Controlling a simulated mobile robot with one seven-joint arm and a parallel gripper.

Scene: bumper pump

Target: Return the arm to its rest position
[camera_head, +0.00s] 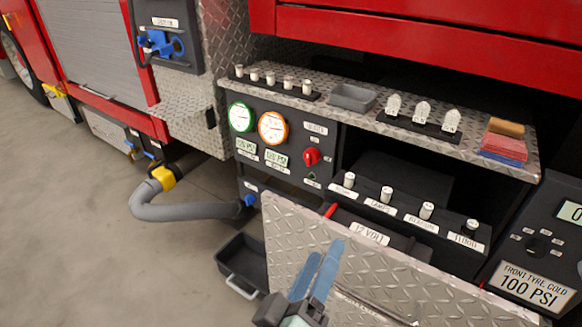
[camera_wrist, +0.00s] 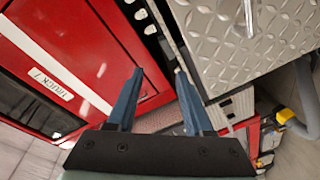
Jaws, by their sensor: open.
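My gripper (camera_head: 316,270) is at the bottom middle of the head view, in front of the diamond-plate door panel (camera_head: 410,270). Its two blue fingers point up and are apart, with nothing between them. In the wrist view my gripper (camera_wrist: 160,92) also shows its blue fingers spread. Behind them are the red truck body (camera_wrist: 100,50) and a diamond-plate surface (camera_wrist: 250,45). I cannot tell whether the gripper touches the panel.
A pump panel with a green gauge (camera_head: 241,117), an orange gauge (camera_head: 272,128) and a red knob (camera_head: 312,157) stands behind. A grey hose (camera_head: 185,211) curves at left. Floor at far left is clear.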

